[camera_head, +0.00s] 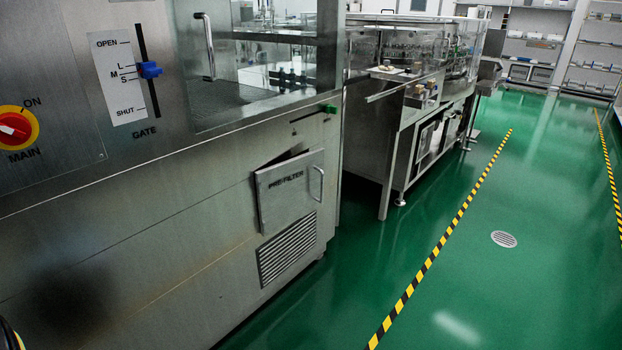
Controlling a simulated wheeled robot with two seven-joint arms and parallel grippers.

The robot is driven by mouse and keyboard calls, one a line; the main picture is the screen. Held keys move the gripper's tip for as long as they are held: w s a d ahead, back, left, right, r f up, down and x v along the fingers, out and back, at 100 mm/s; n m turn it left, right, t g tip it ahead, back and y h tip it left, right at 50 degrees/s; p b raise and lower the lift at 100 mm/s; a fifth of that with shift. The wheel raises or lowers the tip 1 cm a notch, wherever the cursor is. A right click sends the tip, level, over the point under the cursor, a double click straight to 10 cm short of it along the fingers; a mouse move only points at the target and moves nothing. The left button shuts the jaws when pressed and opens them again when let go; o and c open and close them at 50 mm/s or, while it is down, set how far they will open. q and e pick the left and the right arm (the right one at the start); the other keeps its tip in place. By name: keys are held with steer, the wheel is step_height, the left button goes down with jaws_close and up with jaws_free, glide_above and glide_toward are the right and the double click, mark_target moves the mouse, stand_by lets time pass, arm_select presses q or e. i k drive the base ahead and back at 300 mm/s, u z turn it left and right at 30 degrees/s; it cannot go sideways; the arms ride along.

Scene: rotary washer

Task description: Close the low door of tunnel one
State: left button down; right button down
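A low metal door marked PRE-FILTER (285,190) is set in the lower front of the large steel machine (150,240). It stands slightly ajar, with a dark gap along its top edge. Its vertical bar handle (318,184) is on the right side. Neither of my grippers shows in the head view. A dark piece at the bottom left corner is too cut off to identify.
A louvred vent (287,248) lies below the door. Above are a blue gate slider (149,70), a red and yellow MAIN knob (15,128) and a green piece (329,108). A second machine (410,110) stands behind. The green floor (480,290) to the right is clear.

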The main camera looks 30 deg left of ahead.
mark_target(290, 189)
steer(key=z, duration=0.2)
steer(key=i, duration=0.85)
steer(key=u, duration=0.85)
steer(key=i, duration=1.05)
steer(key=u, duration=1.35)
steer(key=i, duration=0.15)
